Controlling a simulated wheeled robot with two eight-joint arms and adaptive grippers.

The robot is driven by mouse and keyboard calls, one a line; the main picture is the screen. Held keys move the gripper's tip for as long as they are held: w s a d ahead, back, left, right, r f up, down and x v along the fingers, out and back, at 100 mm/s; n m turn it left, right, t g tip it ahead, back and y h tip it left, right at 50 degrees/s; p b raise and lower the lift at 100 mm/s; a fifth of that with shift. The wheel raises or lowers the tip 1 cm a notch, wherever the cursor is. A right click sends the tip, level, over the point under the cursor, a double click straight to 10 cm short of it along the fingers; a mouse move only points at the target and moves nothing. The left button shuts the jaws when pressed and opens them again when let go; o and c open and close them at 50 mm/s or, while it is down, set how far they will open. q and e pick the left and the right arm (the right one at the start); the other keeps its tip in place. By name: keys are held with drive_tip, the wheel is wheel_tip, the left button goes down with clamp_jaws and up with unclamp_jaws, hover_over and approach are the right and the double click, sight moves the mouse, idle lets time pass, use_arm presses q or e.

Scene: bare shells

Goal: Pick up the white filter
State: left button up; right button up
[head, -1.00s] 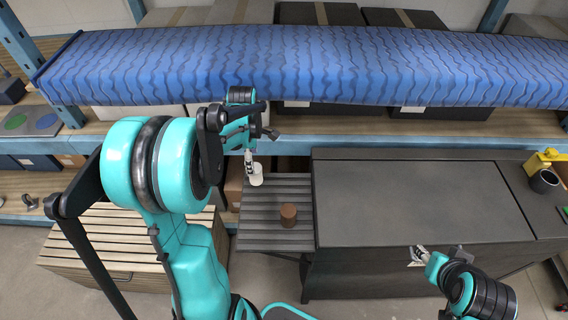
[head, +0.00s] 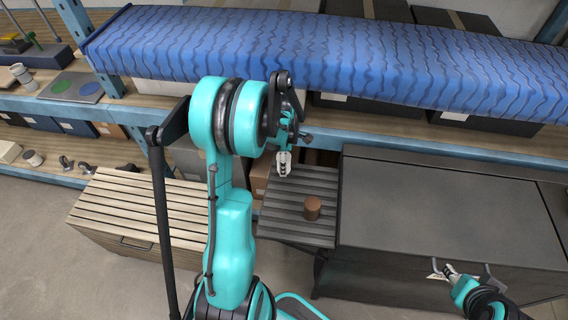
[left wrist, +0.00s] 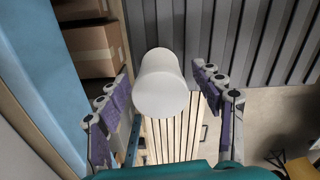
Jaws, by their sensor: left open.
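The white filter (left wrist: 161,85) is a plain white cylinder in the middle of the left wrist view. It stands between the two spread fingers of my left gripper (left wrist: 160,72), with a visible gap on each side. In the head view my left gripper (head: 284,164) points down at the back left of the dark slatted side shelf (head: 285,222); the filter cannot be told apart from the pale fingers there. My right gripper (head: 446,272) is low at the right, by the dark cabinet's front; its finger opening is unclear.
A brown cylinder (head: 312,208) stands on the slatted shelf, right of my left gripper. A large dark cabinet (head: 440,205) adjoins on the right. A wooden slatted chest (head: 125,205) is at the left. A blue wavy roll (head: 300,50) lies along the rack behind.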

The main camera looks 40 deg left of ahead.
use_arm(q)
drive_tip(key=shift+c, duration=0.4)
drive_tip(key=c, duration=1.2)
drive_tip(key=shift+r, duration=0.55)
drive_tip(key=r, duration=0.2)
drive_tip(key=d+r+p, duration=0.1)
drive_tip(key=r, duration=0.1)
drive_tip(key=w+d+r+p, duration=0.1)
drive_tip(key=d+r+p, duration=0.1)
drive_tip(key=d+r, duration=0.4)
drive_tip(key=d, duration=0.4)
drive_tip(key=shift+w+d, duration=0.3)
